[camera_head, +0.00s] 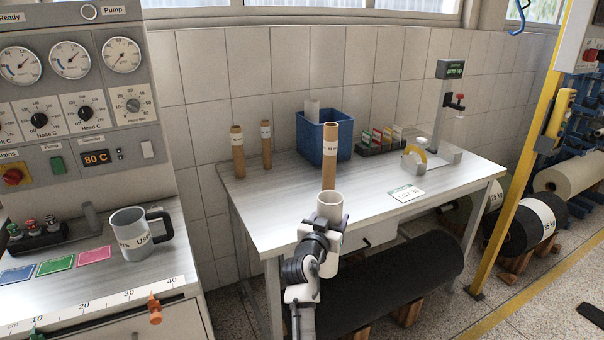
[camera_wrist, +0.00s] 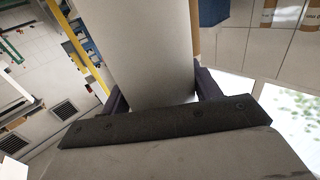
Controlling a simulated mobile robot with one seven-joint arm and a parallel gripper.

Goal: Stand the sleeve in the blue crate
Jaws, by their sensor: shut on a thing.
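My gripper (camera_head: 331,220) is shut on a pale grey, open-topped sleeve (camera_head: 329,203), held roughly upright in front of the table. In the wrist view the sleeve (camera_wrist: 148,45) fills the space between the dark fingers (camera_wrist: 160,92). The blue crate (camera_head: 312,143) stands at the back of the table, beyond the sleeve and slightly left. A small blue patch, probably the crate, shows at the top of the wrist view (camera_wrist: 213,12).
A labelled brown tube (camera_head: 330,160) stands just behind the sleeve and partly covers the crate. Two more brown tubes (camera_head: 238,152) (camera_head: 266,145) stand left. A dark rack (camera_head: 380,142) and a stand (camera_head: 440,120) are to the right. The table's (camera_head: 290,205) front left is clear.

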